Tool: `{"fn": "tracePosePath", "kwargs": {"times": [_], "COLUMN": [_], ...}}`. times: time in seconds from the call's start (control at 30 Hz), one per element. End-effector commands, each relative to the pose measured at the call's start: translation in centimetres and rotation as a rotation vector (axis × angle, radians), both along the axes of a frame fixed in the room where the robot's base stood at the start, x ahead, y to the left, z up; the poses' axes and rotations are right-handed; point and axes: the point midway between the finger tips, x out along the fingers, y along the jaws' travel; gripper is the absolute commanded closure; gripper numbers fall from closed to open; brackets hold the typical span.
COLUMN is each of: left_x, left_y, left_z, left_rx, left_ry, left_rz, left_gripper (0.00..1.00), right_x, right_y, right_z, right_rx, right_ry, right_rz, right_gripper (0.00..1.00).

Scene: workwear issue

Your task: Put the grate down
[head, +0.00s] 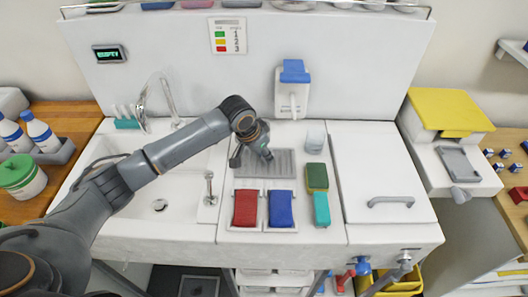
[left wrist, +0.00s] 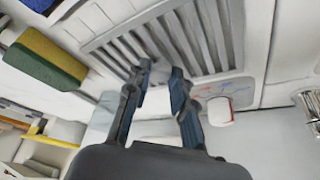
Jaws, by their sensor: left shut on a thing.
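The grey slatted grate (head: 285,166) is at the middle of the white counter in the head view, behind the red and blue pads. My left gripper (head: 253,156) reaches it from behind and is shut on it. In the left wrist view, the grate (left wrist: 205,28) fills the upper middle, and the left gripper's fingers (left wrist: 160,82) are at its edge. A pale surface with blue and red marks (left wrist: 218,88) shows beside the grate there. I cannot tell how far the grate is above the counter. My right gripper is not in view.
In front of the grate lie a red pad (head: 245,208) and a blue pad (head: 281,208). To its right stand a clear glass (head: 315,136), a green-and-yellow sponge (head: 317,177) and a teal block (head: 321,209). A white lid (head: 385,170) lies right.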

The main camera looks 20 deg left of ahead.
Motion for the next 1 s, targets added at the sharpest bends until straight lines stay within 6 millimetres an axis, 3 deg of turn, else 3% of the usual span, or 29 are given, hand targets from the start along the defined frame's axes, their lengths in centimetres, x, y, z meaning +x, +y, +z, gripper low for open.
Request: {"fn": "tracePosePath", "kwargs": {"times": [0.2, 0.23, 0.3, 0.33, 0.73, 1.0], "left_x": [0.1, 0.0, 0.0, 0.0, -0.1, -1.8], "left_y": [-0.1, 0.0, 0.0, 0.0, 0.1, 1.1], "left_z": [-0.2, -0.2, -0.2, -0.2, 0.5, 5.3], "left_rx": [-0.001, 0.000, 0.000, 0.000, -0.001, 0.000], "left_ry": [-0.003, -0.001, -0.001, -0.001, 0.000, -0.006], "left_rz": [0.000, 0.000, 0.000, 0.000, 0.000, -0.001], "left_gripper": [1.00, 0.71, 0.57, 0.54, 0.54, 0.54], "right_x": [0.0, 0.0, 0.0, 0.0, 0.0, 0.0], "right_y": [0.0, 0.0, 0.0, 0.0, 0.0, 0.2], "right_z": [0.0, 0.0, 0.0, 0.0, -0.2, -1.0], "right_rx": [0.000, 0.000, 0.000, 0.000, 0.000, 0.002], "right_ry": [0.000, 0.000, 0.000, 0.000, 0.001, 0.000], "right_rz": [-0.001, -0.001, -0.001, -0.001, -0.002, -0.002], "right_gripper": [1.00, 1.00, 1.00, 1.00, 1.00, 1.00]}}
